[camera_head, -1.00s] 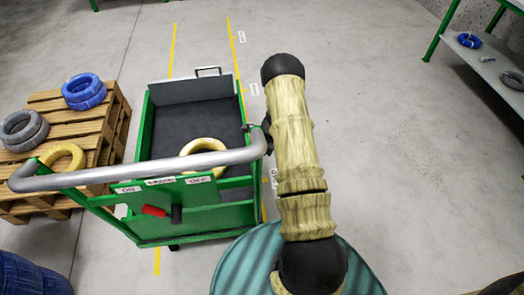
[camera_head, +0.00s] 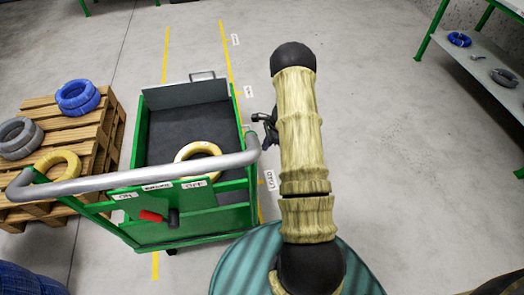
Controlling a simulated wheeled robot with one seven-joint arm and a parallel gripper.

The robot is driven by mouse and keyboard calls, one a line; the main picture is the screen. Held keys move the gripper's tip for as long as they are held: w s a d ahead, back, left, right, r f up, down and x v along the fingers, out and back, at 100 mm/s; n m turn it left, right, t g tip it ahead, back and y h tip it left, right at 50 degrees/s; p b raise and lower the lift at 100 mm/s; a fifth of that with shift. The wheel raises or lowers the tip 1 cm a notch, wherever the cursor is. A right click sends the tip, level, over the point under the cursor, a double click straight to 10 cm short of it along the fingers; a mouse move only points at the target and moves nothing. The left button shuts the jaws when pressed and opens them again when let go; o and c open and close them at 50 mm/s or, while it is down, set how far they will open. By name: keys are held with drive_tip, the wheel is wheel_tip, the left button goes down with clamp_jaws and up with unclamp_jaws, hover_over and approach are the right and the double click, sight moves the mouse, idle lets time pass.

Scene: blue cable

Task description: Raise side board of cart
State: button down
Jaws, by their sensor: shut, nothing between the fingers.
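The green cart (camera_head: 224,196) stands left of my arm, with a dark grey bed (camera_head: 170,137) and a thick grey push handle (camera_head: 120,176) at its near end. A grey board with a small handle (camera_head: 186,93) stands at the bed's far end. A yellow coil (camera_head: 181,154) lies in the bed, partly behind the push handle. My gripper (camera_head: 257,118) is small and black, beside the cart's right edge and near the right end of the push handle. It is shut and empty. Part of it is hidden behind my arm.
A red-gripped lever (camera_head: 150,215) is on the cart's near panel, under ON and OFF labels. A wooden pallet (camera_head: 92,131) with blue, grey and yellow coils is close on the left. A shelf (camera_head: 480,70) with coils stands at upper right. The floor right of my arm is clear.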

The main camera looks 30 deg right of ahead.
drive_tip(key=v, duration=0.3)
drive_tip(key=shift+a+r, duration=0.15)
drive_tip(key=shift+r, duration=0.25)
drive_tip(key=shift+w, duration=0.1)
